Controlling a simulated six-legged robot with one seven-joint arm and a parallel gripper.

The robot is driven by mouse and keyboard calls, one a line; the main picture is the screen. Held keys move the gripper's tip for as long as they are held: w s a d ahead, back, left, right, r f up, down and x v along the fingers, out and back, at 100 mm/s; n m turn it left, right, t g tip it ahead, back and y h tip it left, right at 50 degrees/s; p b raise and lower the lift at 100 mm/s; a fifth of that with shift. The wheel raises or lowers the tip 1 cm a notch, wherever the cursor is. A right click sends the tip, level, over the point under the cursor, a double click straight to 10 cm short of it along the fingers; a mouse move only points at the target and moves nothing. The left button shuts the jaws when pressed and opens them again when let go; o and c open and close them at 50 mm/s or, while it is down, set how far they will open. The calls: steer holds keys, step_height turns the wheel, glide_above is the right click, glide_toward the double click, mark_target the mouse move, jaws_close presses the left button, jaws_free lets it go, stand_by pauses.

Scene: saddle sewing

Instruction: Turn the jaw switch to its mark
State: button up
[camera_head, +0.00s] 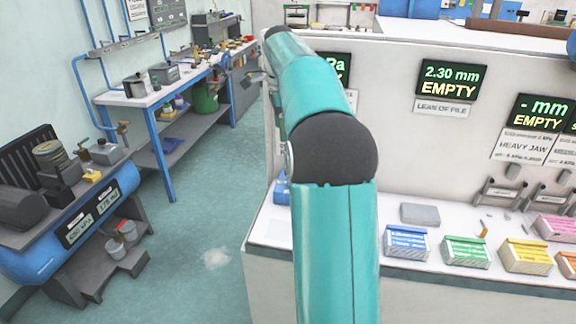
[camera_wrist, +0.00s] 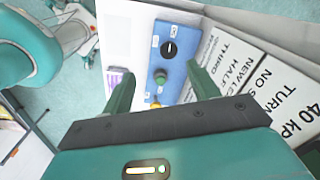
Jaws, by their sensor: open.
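A blue control panel (camera_wrist: 183,72) is mounted on the white wall in the wrist view. Its round black switch (camera_wrist: 170,49) carries a light pointer line and has small white labels beside it. Which label is its mark is too small to read. The switch shows beyond the fingertips, and nothing is between the fingers. In the head view my arm hides the panel and the gripper.
White printed signs (camera_wrist: 235,65) lie right of the panel in the wrist view. The head view shows a white counter (camera_head: 420,275) with blue, green and yellow boxes, black displays (camera_head: 450,80) on the wall above, and a workbench (camera_head: 150,95) at left.

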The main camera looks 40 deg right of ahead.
steer(key=d+f, duration=0.1)
steer(key=f, duration=0.4)
steer(key=d+f+m, duration=0.1)
steer(key=f, duration=0.4)
steer(key=d+f+m, duration=0.1)
steer(key=f, duration=0.4)
steer(key=shift+w+d+f, duration=0.1)
steer(key=shift+d, duration=0.3)
steer(key=c, duration=1)
